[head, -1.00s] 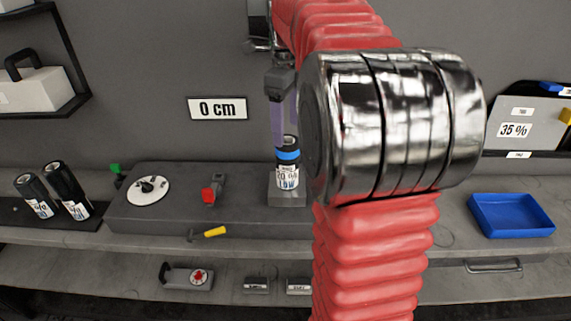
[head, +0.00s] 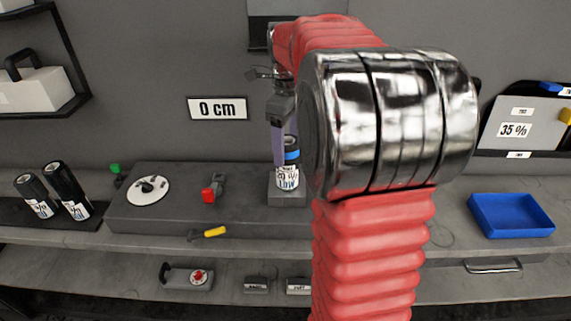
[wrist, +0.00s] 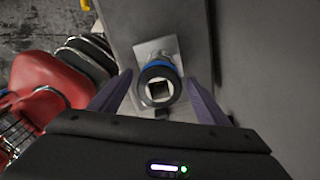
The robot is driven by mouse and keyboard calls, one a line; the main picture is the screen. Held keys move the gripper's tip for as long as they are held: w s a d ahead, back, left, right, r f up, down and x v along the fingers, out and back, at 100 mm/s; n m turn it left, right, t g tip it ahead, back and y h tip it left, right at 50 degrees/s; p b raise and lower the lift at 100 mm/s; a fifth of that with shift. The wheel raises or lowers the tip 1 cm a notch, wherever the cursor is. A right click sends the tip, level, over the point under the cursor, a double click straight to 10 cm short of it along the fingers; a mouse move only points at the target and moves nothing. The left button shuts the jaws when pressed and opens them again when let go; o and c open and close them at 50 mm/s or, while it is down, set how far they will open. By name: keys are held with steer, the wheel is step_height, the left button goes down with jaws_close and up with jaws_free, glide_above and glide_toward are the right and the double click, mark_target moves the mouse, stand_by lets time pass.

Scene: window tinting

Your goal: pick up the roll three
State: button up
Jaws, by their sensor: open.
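A dark roll (head: 288,177) with a blue band and a white label stands upright on a small grey block at the right end of the grey bench unit. In the wrist view the roll (wrist: 159,85) is seen from above, its hollow core facing the camera, between the two purple fingers. My gripper (wrist: 155,100) is open around the roll, with a gap at each side. In the head view my gripper (head: 279,150) points down, and its finger partly overlaps the roll. Two more dark rolls (head: 52,190) lean on a black stand at the far left. I cannot read which is number three.
The grey unit carries a white dial (head: 148,190) and a red-tipped clamp (head: 212,188). A yellow-handled tool (head: 213,232) lies at its front edge. A blue tray (head: 511,216) sits at right. The grey wall (head: 180,60) stands close behind.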

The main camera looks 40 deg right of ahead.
steer(key=shift+c, duration=0.6)
steer(key=c, duration=1.6)
step_height(320, 180, up, 18)
steer(key=shift+r, duration=0.1)
stand_by(0.5)
